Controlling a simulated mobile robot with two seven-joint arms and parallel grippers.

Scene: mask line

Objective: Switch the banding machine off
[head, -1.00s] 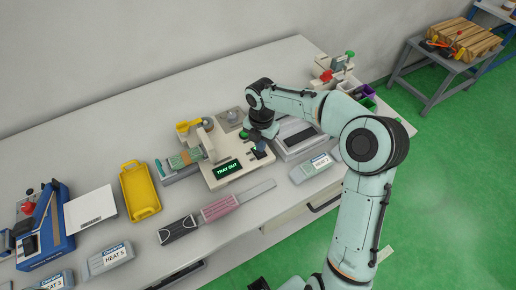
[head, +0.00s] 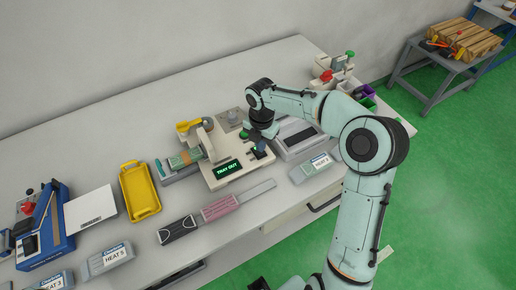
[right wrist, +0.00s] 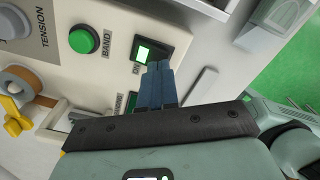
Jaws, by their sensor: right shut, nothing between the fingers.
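The banding machine (head: 222,182) is a cream unit on the bench with a dark display reading TRAY OUT in green. A banded stack of papers (head: 184,158) sits at its left side. In the right wrist view its panel (right wrist: 108,68) shows a round green BAND button (right wrist: 83,39), a grey TENSION knob (right wrist: 14,22) and a black rocker switch marked ON with a lit pale-green face (right wrist: 145,52). My right gripper (right wrist: 160,68) is shut and empty, its blue fingertips at the switch's lower edge. I cannot tell whether they touch it. My left gripper is not in view.
A grey device (head: 296,140) stands close to the machine's right. A yellow tray (head: 140,190), a white pad (head: 90,208) and a blue-based tool (head: 42,235) lie to the left.

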